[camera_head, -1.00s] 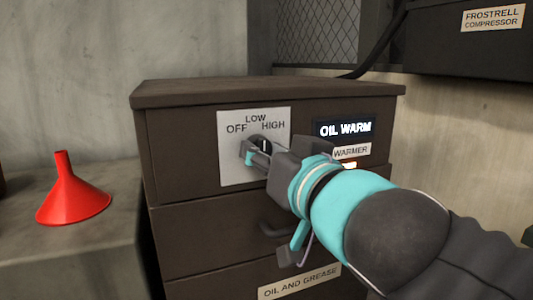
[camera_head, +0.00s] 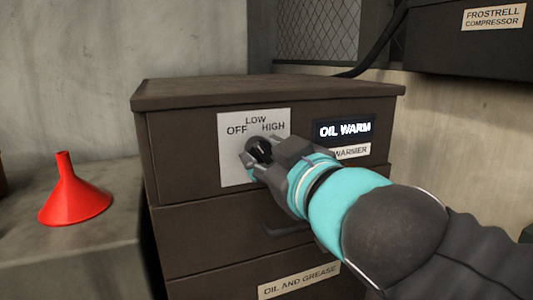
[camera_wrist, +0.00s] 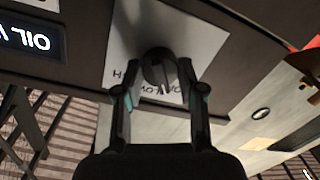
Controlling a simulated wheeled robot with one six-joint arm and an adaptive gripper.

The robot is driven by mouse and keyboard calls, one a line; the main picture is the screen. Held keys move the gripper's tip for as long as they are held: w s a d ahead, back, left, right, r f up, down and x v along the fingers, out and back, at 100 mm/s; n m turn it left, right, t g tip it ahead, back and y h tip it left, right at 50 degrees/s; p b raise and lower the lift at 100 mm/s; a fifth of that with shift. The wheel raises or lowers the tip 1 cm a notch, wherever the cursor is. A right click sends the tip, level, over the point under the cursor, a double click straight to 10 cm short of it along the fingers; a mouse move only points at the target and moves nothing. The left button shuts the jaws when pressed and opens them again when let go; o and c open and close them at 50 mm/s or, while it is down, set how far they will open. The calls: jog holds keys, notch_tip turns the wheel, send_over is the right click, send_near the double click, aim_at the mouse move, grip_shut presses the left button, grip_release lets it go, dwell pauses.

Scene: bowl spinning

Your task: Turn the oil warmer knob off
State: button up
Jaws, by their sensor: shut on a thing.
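The dark round knob (camera_head: 260,149) sits on a white plate (camera_head: 235,170) marked OFF, LOW and HIGH on the front of a brown cabinet. My gripper (camera_head: 257,156) is at the plate, shut on the knob, and partly hides it. In the wrist view the knob (camera_wrist: 158,66) shows between the two fingers of my gripper (camera_wrist: 158,78), with the plate (camera_wrist: 205,45) behind it and the lettering upside down. I cannot tell exactly which mark the knob points at. The lit display (camera_head: 345,131) reads OIL WARM, above a WARMER label.
A red funnel (camera_head: 72,195) stands on a grey ledge to the left of the cabinet. Below the plate are drawers with a dark handle (camera_head: 286,230) and an OIL AND GREASE label (camera_head: 299,282). A dark compressor box (camera_head: 465,45) is at the upper right.

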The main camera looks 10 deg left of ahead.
jog(key=shift+n, duration=1)
jog(key=o, duration=1.2)
jog(key=shift+c, duration=0.2)
jog(key=v, duration=1.2)
